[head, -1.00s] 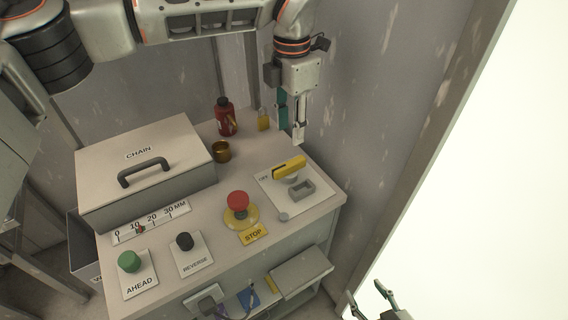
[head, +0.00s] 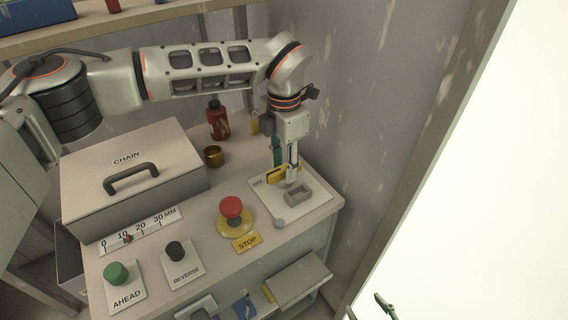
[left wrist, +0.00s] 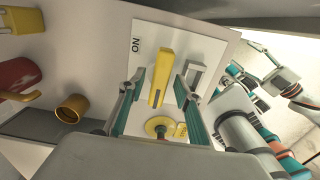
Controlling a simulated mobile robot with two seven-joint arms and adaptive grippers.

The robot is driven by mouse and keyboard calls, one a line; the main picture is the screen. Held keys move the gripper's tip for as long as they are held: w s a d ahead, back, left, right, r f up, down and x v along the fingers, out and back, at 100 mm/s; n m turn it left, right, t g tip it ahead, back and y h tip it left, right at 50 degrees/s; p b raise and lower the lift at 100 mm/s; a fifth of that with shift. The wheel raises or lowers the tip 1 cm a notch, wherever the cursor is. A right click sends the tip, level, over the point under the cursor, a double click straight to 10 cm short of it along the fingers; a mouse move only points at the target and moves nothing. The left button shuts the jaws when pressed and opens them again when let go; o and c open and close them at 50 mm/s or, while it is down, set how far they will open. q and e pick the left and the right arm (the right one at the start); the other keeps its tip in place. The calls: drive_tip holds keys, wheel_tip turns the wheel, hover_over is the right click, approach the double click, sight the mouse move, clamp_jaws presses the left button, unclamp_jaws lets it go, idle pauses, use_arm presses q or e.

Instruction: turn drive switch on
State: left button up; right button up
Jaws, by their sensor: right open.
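The drive switch is a yellow bar handle (head: 276,175) on a white plate (head: 262,201) at the bench's right end. In the left wrist view the handle (left wrist: 161,77) lies between the two fingers of my left gripper (left wrist: 157,92), beside a plate label that seems to read ON. My left gripper (head: 285,165) is open, pointing down over the handle and hiding part of it in the head view. I cannot tell whether the fingers touch it. My right gripper (head: 368,309) is open at the bottom edge of the head view, away from the bench and partly cut off.
A grey block (head: 298,195) sits on the plate beside the handle. A red STOP button (head: 231,206), black REVERSE button (head: 175,250) and green AHEAD button (head: 116,272) stand nearby. A CHAIN box (head: 130,165), red bottle (head: 217,120) and brass cup (head: 213,156) lie left and behind. A wall stands close behind.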

use_arm(q)
clamp_jaws()
